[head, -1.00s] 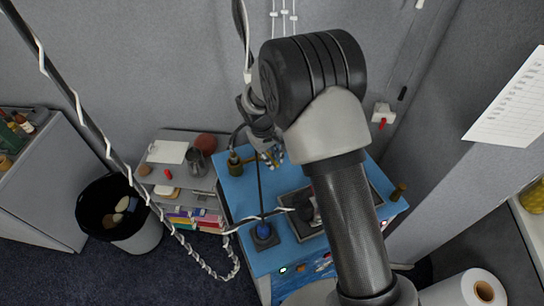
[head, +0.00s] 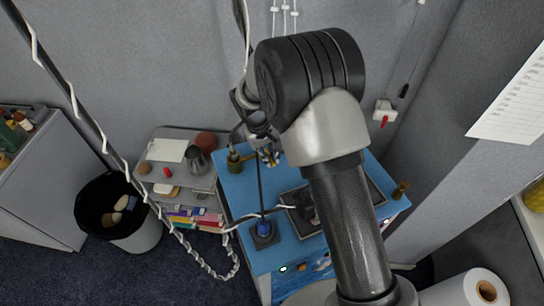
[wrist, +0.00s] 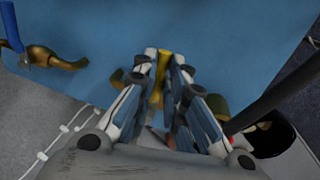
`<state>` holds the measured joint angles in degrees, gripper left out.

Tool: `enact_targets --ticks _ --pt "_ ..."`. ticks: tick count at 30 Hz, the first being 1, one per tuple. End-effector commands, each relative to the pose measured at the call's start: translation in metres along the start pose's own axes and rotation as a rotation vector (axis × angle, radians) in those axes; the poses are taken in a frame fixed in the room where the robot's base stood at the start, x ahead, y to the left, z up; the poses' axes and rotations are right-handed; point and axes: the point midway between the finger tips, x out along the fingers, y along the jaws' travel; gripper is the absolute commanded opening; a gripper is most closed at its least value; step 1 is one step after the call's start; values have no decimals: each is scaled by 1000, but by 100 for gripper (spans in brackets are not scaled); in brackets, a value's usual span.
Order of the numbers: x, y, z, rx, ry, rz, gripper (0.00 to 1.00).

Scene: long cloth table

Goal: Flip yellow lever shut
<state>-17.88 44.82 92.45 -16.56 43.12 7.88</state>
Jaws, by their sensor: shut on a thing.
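The yellow lever (wrist: 162,68) stands between my fingertips in the wrist view, and my gripper (wrist: 163,60) is shut on it. A brass body (wrist: 118,79) shows partly behind the fingers, mostly hidden by them. In the head view my gripper (head: 270,157) is low over the back left part of the blue table top (head: 241,190), beside a brass fitting (head: 235,160). The lever cannot be made out in the head view. My arm covers much of the table's right side.
A second brass fitting (wrist: 55,62) with a blue handle (wrist: 11,25) is at the wrist view's left. A blue knob on a dark base (head: 263,229) and a dark tray (head: 300,223) are on the table. A shelf (head: 180,150) and black bin (head: 105,207) stand left.

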Motion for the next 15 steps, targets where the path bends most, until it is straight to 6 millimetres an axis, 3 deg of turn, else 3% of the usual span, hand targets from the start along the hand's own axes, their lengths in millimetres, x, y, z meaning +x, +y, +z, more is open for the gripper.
enact_targets --ticks 11,12,15 --pt "-1 -4 -1 62 -11 -1 0" --pt "-1 -4 -1 62 -11 -1 14" --pt "-1 -4 0 61 -11 -1 21"
